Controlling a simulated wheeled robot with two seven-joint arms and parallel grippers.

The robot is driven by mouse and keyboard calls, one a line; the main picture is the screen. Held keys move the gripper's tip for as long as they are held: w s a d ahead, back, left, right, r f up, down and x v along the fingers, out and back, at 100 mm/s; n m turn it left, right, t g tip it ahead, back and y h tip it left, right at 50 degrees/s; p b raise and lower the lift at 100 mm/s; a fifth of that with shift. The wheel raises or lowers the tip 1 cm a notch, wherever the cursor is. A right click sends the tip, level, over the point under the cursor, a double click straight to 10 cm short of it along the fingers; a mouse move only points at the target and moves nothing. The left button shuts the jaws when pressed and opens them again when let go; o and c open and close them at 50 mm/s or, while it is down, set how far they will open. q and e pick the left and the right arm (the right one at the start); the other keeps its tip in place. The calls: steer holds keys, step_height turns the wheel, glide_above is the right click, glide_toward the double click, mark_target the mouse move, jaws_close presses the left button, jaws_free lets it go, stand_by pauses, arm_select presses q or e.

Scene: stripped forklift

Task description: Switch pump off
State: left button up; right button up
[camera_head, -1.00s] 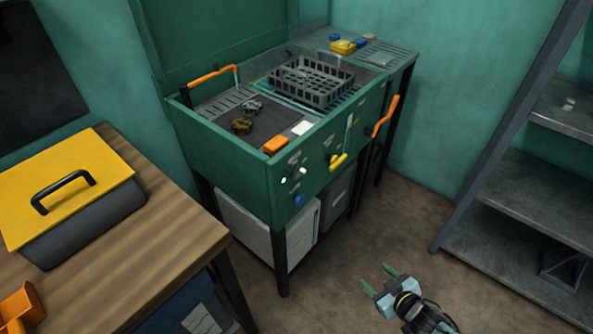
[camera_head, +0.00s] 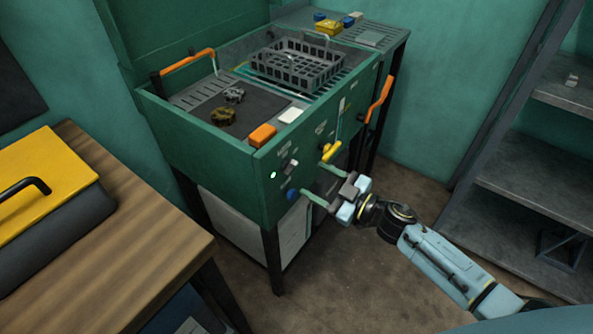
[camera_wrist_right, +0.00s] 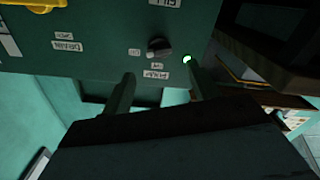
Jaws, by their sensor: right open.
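A green wash cabinet (camera_head: 215,150) stands in the middle of the head view. Its front panel carries a dark rotary knob (camera_head: 291,167) with a lit green lamp (camera_head: 273,175) beside it. The knob (camera_wrist_right: 158,47) and lamp (camera_wrist_right: 187,59) also show in the right wrist view, by small white labels. One label near the knob seems to read PUMP. My right gripper (camera_head: 313,181) is open and empty in front of the panel. In the wrist view its fingers (camera_wrist_right: 160,75) point at the panel, with the knob beyond and between their tips. My left gripper is not in view.
An orange handle (camera_head: 377,100) is farther right. A wooden table (camera_head: 140,235) stands left, grey shelves (camera_head: 530,175) right.

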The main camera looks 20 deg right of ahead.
mark_target(293, 168)
steer(key=x, duration=0.6)
steer(key=shift+w+a+b, duration=0.15)
steer(key=shift+w+b, duration=0.05)
steer(key=shift+b, duration=0.2)
steer(key=shift+w+a, duration=0.1)
steer(key=shift+w, duration=0.05)
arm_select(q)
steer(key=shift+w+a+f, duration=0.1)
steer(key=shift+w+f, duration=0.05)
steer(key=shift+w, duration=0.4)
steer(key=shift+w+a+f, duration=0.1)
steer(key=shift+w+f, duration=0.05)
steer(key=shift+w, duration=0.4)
arm_select(e)
steer(key=c, duration=1)
